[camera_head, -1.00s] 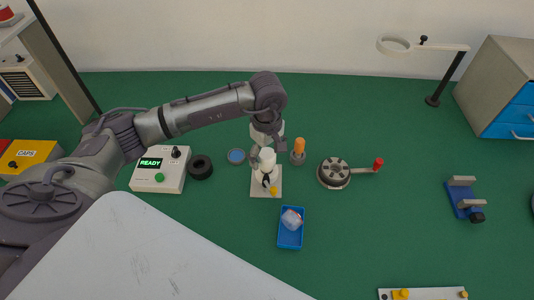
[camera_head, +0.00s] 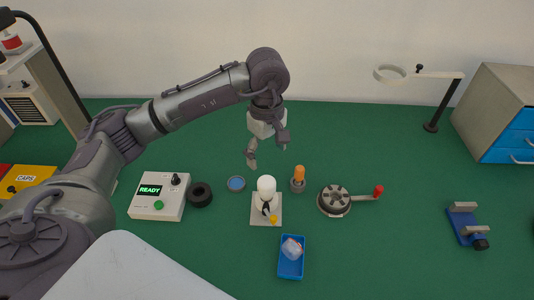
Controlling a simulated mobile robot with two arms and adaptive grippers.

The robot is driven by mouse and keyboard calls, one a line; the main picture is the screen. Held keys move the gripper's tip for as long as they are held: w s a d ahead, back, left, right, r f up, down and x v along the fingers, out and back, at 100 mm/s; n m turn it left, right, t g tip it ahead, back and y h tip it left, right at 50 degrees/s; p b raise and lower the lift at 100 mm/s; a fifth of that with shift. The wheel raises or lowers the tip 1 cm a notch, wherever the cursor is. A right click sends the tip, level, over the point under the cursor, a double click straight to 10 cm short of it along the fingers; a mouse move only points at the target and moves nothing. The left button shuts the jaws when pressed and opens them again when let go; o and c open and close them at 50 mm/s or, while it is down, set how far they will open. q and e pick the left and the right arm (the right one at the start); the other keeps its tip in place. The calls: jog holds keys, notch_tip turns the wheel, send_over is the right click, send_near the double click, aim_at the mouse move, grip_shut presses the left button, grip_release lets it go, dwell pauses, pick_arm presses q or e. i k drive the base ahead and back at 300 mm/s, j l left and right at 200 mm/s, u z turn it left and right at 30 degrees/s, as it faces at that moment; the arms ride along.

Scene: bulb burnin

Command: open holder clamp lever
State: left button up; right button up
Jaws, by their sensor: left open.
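The bulb holder (camera_head: 258,217) is a pale square base in the middle of the green table. A white bulb (camera_head: 267,184) stands upright in it. A dark clamp lever with a yellow tip (camera_head: 273,219) shows on the front of the holder; its exact angle is too small to tell. My left gripper (camera_head: 266,157) is open and empty, pointing down above and behind the holder, apart from the bulb. My right gripper is not in view.
A tester box reading READY (camera_head: 159,207) and a black ring (camera_head: 200,194) stand left of the holder. An orange-handled tool (camera_head: 299,175) and a round crank device (camera_head: 334,200) stand right. A blue tray (camera_head: 291,270) lies in front. The right-hand table is mostly clear.

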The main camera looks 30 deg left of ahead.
aim_at(273, 219)
jog(key=k+l, duration=0.5)
jog(key=k, duration=0.2)
jog(key=k+l, duration=0.5)
jog(key=k, duration=0.15)
